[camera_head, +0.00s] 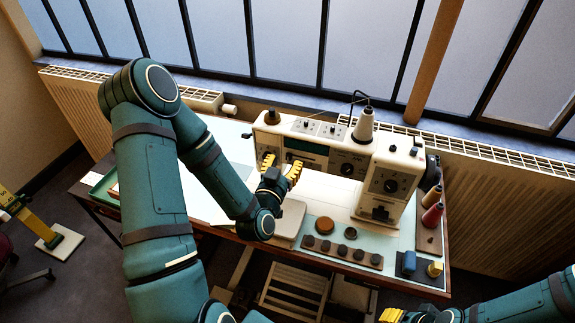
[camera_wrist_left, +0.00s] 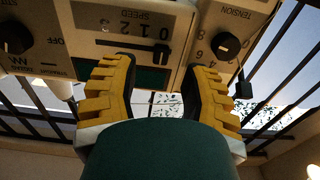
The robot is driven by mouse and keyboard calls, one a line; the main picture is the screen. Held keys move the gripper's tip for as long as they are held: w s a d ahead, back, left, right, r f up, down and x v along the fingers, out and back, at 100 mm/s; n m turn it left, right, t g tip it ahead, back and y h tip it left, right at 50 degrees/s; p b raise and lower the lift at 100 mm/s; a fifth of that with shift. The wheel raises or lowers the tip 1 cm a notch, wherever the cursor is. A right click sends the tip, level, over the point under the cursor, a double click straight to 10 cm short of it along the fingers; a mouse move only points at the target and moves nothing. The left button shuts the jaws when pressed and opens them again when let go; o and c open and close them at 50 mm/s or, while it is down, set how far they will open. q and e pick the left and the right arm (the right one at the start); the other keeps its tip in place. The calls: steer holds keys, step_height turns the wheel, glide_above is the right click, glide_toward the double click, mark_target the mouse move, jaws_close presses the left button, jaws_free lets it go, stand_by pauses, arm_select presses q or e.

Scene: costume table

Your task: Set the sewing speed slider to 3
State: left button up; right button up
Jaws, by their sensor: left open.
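The cream sewing machine (camera_head: 325,150) stands on the table below the window. In the left wrist view its panel carries the SPEED scale (camera_wrist_left: 135,24) with a row of numbers and a slot. A dark slider knob (camera_wrist_left: 161,53) shows at the right end of the slot; the exact number it points to is hard to read. My left gripper (camera_head: 281,168) is open, its yellow fingers in front of the panel. In the wrist view the open fingers (camera_wrist_left: 165,90) are below the scale, apart from the knob. My right gripper (camera_head: 391,315) is partly cut off at the bottom edge.
A TENSION dial (camera_wrist_left: 228,46) is right of the slider and another dial (camera_wrist_left: 16,38) is left. Thread spools (camera_head: 431,215), a row of dark round pieces (camera_head: 342,250) and a small blue item (camera_head: 409,262) occupy the table's front right.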

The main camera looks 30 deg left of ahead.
mark_target(289, 157)
arm_select(q)
steer(key=shift+x, duration=1.3)
steer(key=shift+c, duration=0.3)
jaws_close()
